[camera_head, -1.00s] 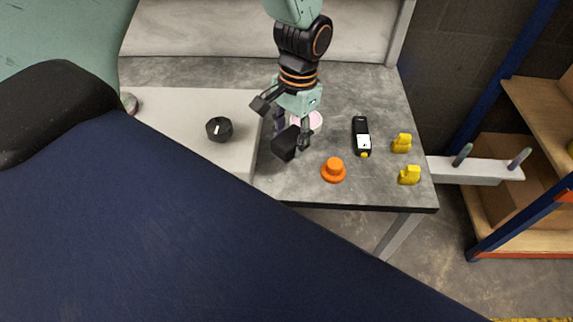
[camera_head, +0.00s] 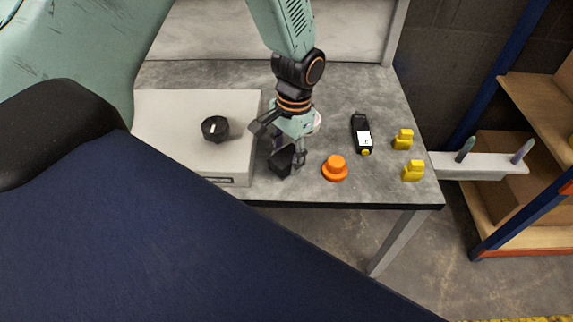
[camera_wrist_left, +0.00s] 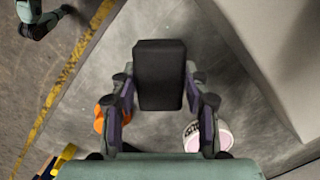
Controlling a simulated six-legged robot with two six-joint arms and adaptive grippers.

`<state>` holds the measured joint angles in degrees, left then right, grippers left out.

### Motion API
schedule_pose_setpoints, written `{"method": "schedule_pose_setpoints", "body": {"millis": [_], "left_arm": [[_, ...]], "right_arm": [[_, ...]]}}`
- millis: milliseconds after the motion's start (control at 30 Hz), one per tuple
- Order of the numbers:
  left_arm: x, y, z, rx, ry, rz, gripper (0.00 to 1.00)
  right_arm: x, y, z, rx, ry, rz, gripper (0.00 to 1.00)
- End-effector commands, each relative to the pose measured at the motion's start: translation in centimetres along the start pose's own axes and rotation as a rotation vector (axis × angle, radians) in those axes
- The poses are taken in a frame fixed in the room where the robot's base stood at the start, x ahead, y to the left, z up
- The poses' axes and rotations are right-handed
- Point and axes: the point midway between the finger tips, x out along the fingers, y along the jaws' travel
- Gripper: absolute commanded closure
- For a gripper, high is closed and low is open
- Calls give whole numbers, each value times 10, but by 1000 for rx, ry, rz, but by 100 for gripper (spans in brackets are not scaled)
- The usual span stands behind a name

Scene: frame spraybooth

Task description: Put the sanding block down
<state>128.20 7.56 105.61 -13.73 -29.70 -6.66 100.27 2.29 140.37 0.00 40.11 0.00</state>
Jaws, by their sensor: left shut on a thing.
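The sanding block is a dark, nearly black block (camera_head: 281,162); in the left wrist view it (camera_wrist_left: 160,75) sits between the fingers. My left gripper (camera_head: 281,147) is shut on it, low over the right part of the grey workbench (camera_head: 225,73), just right of the pale raised box. In the left wrist view the fingers of my left gripper (camera_wrist_left: 160,98) flank the block on both sides. I cannot tell whether the block touches the bench top.
The pale box (camera_head: 170,115) carries a black knob (camera_head: 215,129). An orange knob-like piece (camera_head: 335,168) stands right of the block. A pink-white tub (camera_wrist_left: 208,135) is close behind the gripper. A black handheld device (camera_head: 361,133) and two yellow pieces (camera_head: 403,139) (camera_head: 413,171) stand further right.

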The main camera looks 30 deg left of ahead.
Motion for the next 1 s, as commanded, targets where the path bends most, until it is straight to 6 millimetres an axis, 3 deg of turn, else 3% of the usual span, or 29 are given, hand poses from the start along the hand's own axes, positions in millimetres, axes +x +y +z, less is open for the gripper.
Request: {"method": "schedule_pose_setpoints", "body": {"millis": [33,100,533,567,800,1000], "left_arm": [[13,0,-1,1,-1,0,79],[20,0,-2,1,-1,-1,79],[23,-1,-2,2,1,-1,79],[23,-1,-2,2,1,-1,52],[23,-1,-2,2,1,-1,31],[23,-1,-2,2,0,-1,31]], "right_arm": [[8,0,0,0,0,0,50],[12,0,0,0,0,0,50],[9,0,0,0,0,0,50],[9,0,0,0,0,0,50],[9,0,0,0,0,0,50],[9,0,0,0,0,0,50]]}}
